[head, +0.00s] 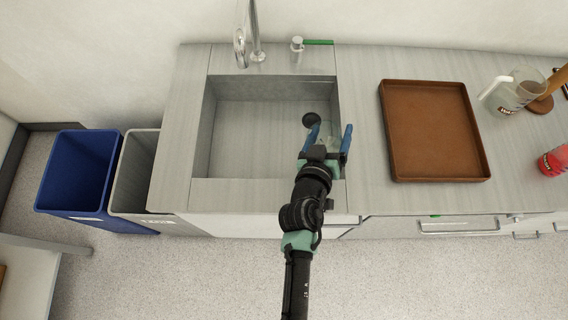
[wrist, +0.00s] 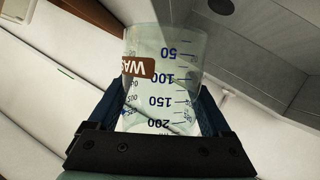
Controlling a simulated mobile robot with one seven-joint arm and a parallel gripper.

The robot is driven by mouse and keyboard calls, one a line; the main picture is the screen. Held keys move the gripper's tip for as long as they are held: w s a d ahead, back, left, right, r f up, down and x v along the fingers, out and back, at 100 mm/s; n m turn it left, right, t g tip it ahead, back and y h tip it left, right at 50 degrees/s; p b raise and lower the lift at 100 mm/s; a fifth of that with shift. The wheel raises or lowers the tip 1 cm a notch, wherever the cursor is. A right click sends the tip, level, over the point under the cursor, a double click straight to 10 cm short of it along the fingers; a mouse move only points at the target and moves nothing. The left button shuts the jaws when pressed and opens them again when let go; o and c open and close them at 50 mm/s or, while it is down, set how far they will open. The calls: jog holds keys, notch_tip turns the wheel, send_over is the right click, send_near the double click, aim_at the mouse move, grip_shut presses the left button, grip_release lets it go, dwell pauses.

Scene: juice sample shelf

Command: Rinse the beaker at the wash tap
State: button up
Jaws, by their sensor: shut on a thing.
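My gripper (head: 329,138) is over the right part of the sink (head: 212,125), near its front right corner. Its two blue fingers are shut on a clear beaker (wrist: 165,75), one on each side. The beaker has blue volume marks and a brown label with partly visible letters. In the head view the beaker is faint between the fingers, and its tilt and contents cannot be told. The wash tap (head: 256,40) is a curved metal spout at the back of the sink, left of and beyond my gripper. No running water shows.
A metal fitting with a green handle (head: 318,42) stands right of the tap. A brown tray (head: 435,178) lies on the counter to the right. Beyond it are a clear jug (head: 512,98) and a red item (head: 554,160). A blue bin (head: 75,175) and a grey bin (head: 128,195) stand left.

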aim_at(312, 131)
jog(key=a+n+b, duration=0.1)
jog(key=a+f+n+h+b, duration=0.1)
jog(key=shift+w+f+n+h+b, duration=0.2)
jog(key=shift+w+n+h+b, duration=0.05)
jog(key=shift+n+h+b, duration=0.05)
jog(key=shift+f+n+h+b, duration=0.45)
jog(key=shift+n+h, duration=0.05)
jog(key=shift+n, duration=0.4)
dwell(0.9)
jog(key=shift+a+r+n+h+p, duration=0.1)
jog(key=shift+r+n+h+p, duration=0.7)
jog(key=shift+n, duration=0.5)
dwell(1.2)
jog(key=shift+w+a+f+n+t+b, duration=0.2)
jog(key=shift+a+f+n+t+b, duration=0.15)
jog(key=shift+a+n+b, duration=0.6)
dwell(0.7)
jog(key=shift+r+n+h+b, duration=0.4)
jog(key=shift+n+b, duration=0.15)
dwell(1.1)
